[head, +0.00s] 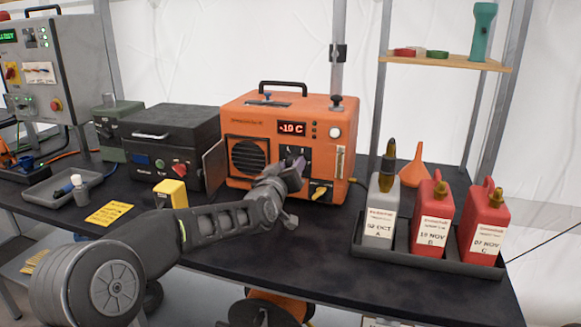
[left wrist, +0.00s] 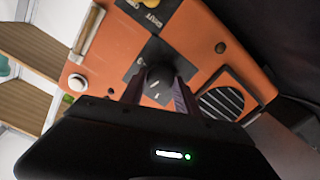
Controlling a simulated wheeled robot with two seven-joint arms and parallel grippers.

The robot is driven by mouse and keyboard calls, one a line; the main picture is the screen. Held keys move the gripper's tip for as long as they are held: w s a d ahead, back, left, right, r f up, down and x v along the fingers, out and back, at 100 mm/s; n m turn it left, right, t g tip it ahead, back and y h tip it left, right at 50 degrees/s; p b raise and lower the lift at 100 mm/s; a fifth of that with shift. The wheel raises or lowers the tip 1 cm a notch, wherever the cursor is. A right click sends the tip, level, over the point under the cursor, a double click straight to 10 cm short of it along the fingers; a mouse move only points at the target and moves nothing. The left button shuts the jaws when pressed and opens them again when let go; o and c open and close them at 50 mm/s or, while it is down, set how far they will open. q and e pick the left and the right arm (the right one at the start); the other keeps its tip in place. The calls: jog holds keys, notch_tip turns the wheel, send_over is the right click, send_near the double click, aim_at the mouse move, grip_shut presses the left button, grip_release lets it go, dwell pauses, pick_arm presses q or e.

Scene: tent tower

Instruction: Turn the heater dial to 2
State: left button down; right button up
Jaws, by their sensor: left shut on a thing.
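The orange heater (head: 262,112) stands on the dark table, with a display reading about -10 C. In the left wrist view the heater's front (left wrist: 200,40) appears turned over. My left gripper (head: 293,165) is at the heater's front panel. In the left wrist view the fingers of my left gripper (left wrist: 160,92) are shut around the dark dial (left wrist: 159,85), one on each side. A pale pointer mark shows on the dial, but its number cannot be read. In the head view the gripper mostly hides the dial. My right gripper is not in view.
A small door (head: 215,170) stands open at the heater's left. A yellow lever (head: 320,191) sits low on its front right. A tray (head: 430,252) with several bottles is at the right. A yellow block (head: 171,193) stands near my left arm.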

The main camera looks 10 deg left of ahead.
pick_arm(q)
jog(key=shift+f+m, duration=0.1)
jog(key=shift+m, duration=0.7)
jog(key=c, duration=0.9)
grip_release()
jog(key=shift+s, duration=0.15)
jog(key=s, duration=0.7)
jog(key=shift+s+a+b, duration=0.15)
jog(key=shift+s+b, duration=0.1)
jog(key=shift+b, duration=0.05)
